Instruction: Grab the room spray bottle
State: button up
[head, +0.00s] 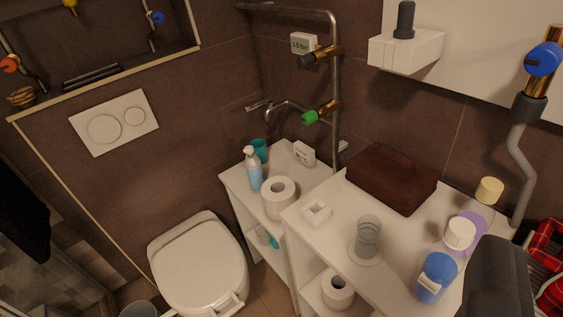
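No label is readable, so I cannot tell for certain which bottle is the room spray. A pale blue bottle with a white pump top (254,172) stands upright on the lower white shelf unit beside the toilet. A dark grey shape at bottom right, apparently part of my gripper (498,277), cuts across the view near these bottles. Its fingertips are not clearly visible.
The white counter (335,234) also holds a folded brown towel (394,178) and a clear glass (368,238). A toilet roll (279,197) and teal cup (260,149) stand near the pump bottle. The toilet (199,264) is at left. Pipes run along the wall.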

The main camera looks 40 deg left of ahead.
aim_at(255, 169)
jog(key=u, duration=0.45)
jog(key=i, duration=1)
jog(key=u, duration=0.8)
